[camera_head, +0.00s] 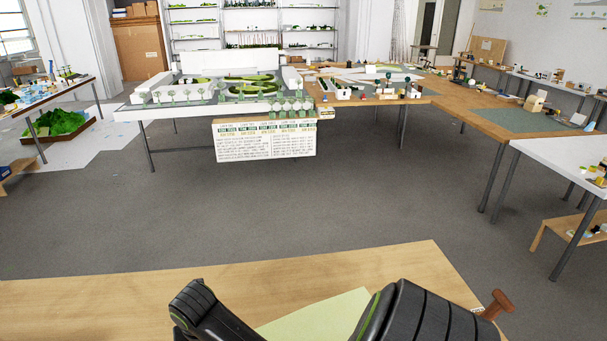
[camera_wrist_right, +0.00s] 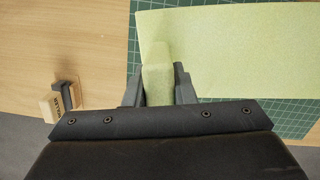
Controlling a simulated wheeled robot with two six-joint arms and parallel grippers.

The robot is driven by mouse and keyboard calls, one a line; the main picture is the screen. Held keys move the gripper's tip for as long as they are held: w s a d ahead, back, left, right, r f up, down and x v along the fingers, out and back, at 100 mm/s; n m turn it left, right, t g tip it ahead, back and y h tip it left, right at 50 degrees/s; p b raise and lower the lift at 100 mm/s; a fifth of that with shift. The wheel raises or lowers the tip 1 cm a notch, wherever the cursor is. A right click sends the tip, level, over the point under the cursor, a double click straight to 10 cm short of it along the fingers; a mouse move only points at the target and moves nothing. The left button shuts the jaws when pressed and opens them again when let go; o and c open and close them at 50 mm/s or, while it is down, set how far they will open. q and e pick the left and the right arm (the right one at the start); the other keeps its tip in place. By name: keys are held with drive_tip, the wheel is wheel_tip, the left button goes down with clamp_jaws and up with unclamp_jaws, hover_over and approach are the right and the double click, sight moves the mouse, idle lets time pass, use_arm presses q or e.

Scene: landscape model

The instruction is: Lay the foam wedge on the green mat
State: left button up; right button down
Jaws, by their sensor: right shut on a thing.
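My right gripper (camera_wrist_right: 158,82) is shut on a pale green block, the foam wedge (camera_wrist_right: 157,68), in the right wrist view. The wedge's lower part is hidden between the fingers. A dark green mat (camera_wrist_right: 290,117) with a white grid lies on the wooden table below. A large pale yellow-green sheet (camera_wrist_right: 235,50) covers much of the mat, and the wedge's far end overlaps the sheet's left part in this view. I cannot tell whether the wedge touches anything below. The sheet also shows in part in the head view (camera_head: 310,315). My left gripper is not in view.
A wooden block with a black part (camera_wrist_right: 60,102) lies on the table left of the mat. A reddish-brown handle (camera_head: 497,303) shows at the right in the head view. The near wooden table (camera_head: 150,295) is bare at its left. Model tables stand beyond the grey floor.

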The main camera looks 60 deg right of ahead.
drive_tip(key=s+a+r+m+p, duration=0.2)
drive_tip(key=s+m+p, duration=0.1)
drive_tip(key=s, duration=0.1)
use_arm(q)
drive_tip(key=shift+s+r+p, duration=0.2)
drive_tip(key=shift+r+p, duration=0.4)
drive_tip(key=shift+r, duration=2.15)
use_arm(e)
drive_tip(key=shift+n, duration=0.3)
drive_tip(key=shift+s+a+f, duration=0.1)
drive_tip(key=shift+f, duration=4.95)
drive_tip(key=c, duration=1.2)
unclamp_jaws()
drive_tip(key=shift+f, duration=0.1)
